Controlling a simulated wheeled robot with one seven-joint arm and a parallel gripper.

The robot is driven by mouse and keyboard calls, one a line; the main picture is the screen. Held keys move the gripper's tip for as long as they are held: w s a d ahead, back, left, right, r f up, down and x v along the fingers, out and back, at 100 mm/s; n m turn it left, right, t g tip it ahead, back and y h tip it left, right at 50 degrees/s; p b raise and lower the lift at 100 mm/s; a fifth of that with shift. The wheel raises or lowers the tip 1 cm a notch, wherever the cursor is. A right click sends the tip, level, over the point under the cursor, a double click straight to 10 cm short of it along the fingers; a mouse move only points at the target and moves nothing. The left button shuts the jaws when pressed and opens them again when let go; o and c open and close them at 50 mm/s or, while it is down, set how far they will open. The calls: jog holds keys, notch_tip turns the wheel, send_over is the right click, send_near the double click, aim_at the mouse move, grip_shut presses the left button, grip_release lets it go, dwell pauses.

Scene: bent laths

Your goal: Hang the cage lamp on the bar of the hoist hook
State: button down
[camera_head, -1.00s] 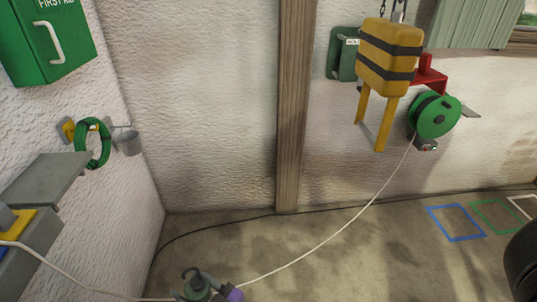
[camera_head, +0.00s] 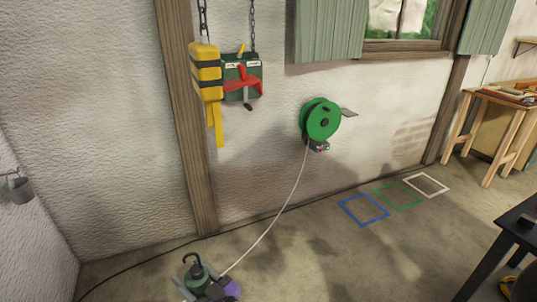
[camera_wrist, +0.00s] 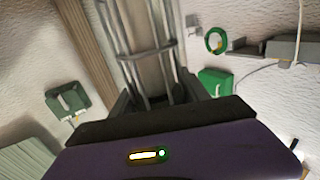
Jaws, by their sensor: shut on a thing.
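The cage lamp (camera_head: 195,272), dark green with a hook on top, is at the bottom of the head view. My gripper (camera_head: 208,289), partly purple, is shut on it. In the wrist view the lamp's grey cage bars (camera_wrist: 147,50) rise from between my jaws. The yellow hoist block (camera_head: 206,68) with black stripes hangs from a chain at upper left of the head view, well above the lamp in the picture. Its yellow legs (camera_head: 216,125) hang down, seen nearly edge-on, so the bar between them is not clearly visible. A white cord runs to the lamp.
A green cable reel (camera_head: 321,119) is on the wall, with the cord hanging from it. A green box with a red part (camera_head: 241,84) is beside the hoist. A dark table (camera_head: 518,228) stands at right. The floor near the coloured outlines (camera_head: 363,210) is clear.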

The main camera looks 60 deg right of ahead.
jog(key=w+d+r+h+b, duration=0.1)
jog(key=w+d+r, duration=0.1)
jog(key=d+r, duration=0.45)
jog(key=w+d+r+h+b, duration=0.1)
jog(key=w+d+r, duration=0.15)
jog(key=d, duration=0.65)
jog(key=s+d+r+y+b, duration=0.1)
jog(key=s+d+r, duration=0.3)
jog(key=d+r, duration=0.4)
jog(key=s+d+r+y+b, duration=0.1)
jog(key=s+d+r, duration=0.3)
jog(key=d+r, duration=0.4)
jog(key=w+a+f+p, duration=0.1)
jog(key=w+a+p, duration=0.1)
jog(key=w+a, duration=0.2)
jog(key=w+a+f+p, duration=0.1)
jog(key=w+a+p, duration=0.1)
jog(key=w+a, duration=0.3)
jog(key=shift+a+f, duration=0.15)
jog(key=shift+a, duration=2.25)
